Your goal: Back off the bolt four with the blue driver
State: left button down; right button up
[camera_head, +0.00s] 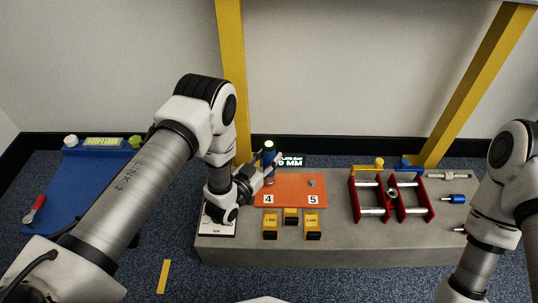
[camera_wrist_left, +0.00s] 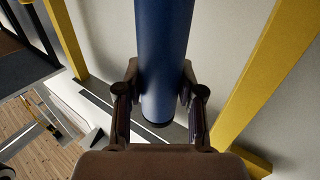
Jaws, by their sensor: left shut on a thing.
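My left gripper (camera_head: 262,172) is shut on the blue driver (camera_head: 268,158), which stands roughly upright over the "4" side of the orange plate (camera_head: 290,186). A small light glows at the driver's top. In the left wrist view the blue driver (camera_wrist_left: 166,50) runs between the two fingers of the left gripper (camera_wrist_left: 162,100). The bolt at "4" is hidden or too small to make out under the driver, so I cannot tell whether they touch. A grey bolt (camera_head: 311,184) shows above the "5". My right gripper is out of view.
The grey bench (camera_head: 330,252) carries yellow blocks (camera_head: 291,216), a red frame with silver rods (camera_head: 391,196), and a blue-handled tool (camera_head: 454,199) at right. A blue table (camera_head: 88,185) with a red-handled tool (camera_head: 36,207) is at left.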

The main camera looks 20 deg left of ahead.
aim_at(269, 144)
pick_arm(q)
jog(key=shift+r+p, duration=2.4)
jog(key=shift+r, duration=0.4)
